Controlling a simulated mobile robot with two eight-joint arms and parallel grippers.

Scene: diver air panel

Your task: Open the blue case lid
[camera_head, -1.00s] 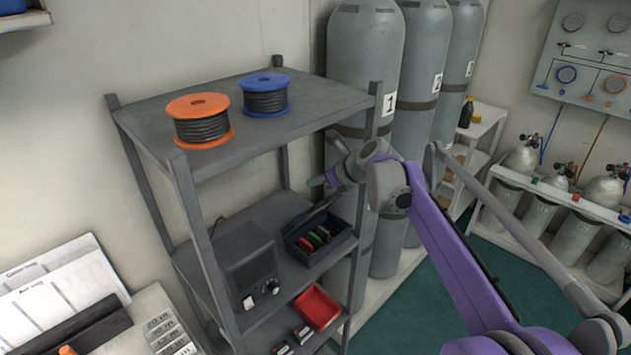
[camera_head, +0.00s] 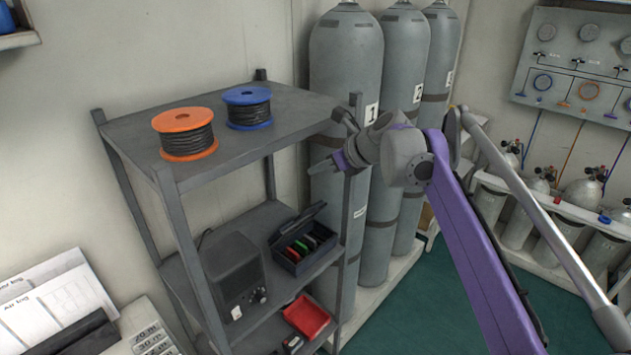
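The dark blue case (camera_head: 312,262) sits on the middle shelf of the grey rack. Its lid (camera_head: 297,222) stands raised along the back edge, seen nearly edge-on. Slim red, green and pale items show upright inside the open case. My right gripper (camera_head: 328,142) is above the case to the right, close to the rack's right post, and not touching the lid. Its fingers look spread apart with nothing between them. My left gripper is not in view.
A black box with knobs (camera_head: 236,275) stands left of the case. A red tray (camera_head: 307,316) is on the shelf below. Orange (camera_head: 185,134) and blue (camera_head: 248,108) cable reels are on the top shelf. Tall grey cylinders (camera_head: 343,90) stand behind my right arm.

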